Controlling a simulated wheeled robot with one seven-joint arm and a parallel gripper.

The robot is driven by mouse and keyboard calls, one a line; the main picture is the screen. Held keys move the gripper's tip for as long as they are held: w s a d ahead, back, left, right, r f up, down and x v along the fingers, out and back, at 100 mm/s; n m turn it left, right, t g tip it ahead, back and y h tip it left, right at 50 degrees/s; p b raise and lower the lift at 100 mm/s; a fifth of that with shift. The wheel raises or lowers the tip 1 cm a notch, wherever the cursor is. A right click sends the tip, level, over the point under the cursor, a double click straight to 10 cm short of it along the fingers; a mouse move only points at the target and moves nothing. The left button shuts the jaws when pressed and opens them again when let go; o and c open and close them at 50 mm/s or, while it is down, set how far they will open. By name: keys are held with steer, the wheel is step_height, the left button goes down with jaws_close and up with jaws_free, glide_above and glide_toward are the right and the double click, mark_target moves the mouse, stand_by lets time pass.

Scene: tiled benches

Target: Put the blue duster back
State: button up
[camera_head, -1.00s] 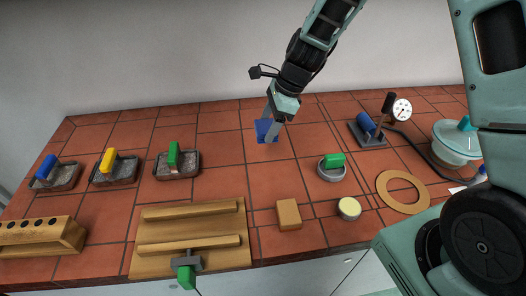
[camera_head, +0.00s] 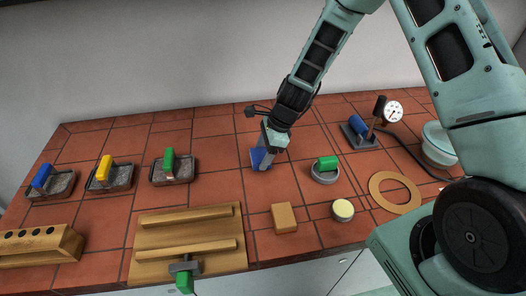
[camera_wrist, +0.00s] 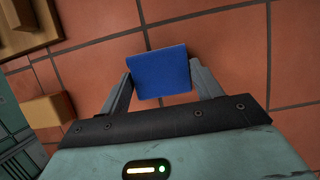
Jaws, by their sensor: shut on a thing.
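My gripper (camera_head: 263,154) is over the middle of the tiled bench, pointing down, and is shut on a blue block with a flat square face, which I take to be the blue duster (camera_head: 257,160). In the wrist view the blue duster (camera_wrist: 160,72) sits between the two fingertips, its blue face towards the camera. Its underside is hidden, and I cannot tell whether it touches the tiles (camera_head: 215,180). At the left stand three dark trays holding pieces with a blue handle (camera_head: 43,174), a yellow handle (camera_head: 104,169) and a green handle (camera_head: 169,160).
A wooden board with a green-handled clamp (camera_head: 190,245), a tan block (camera_head: 284,218) and a wooden holed rack (camera_head: 40,246) lie in front. A green piece on a round base (camera_head: 326,170), a cork-coloured ring (camera_head: 394,190) and a gauge stand (camera_head: 362,132) are right.

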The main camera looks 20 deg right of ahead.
steer(key=shift+f, duration=0.2)
steer(key=shift+f, duration=0.1)
steer(key=o, duration=1.1)
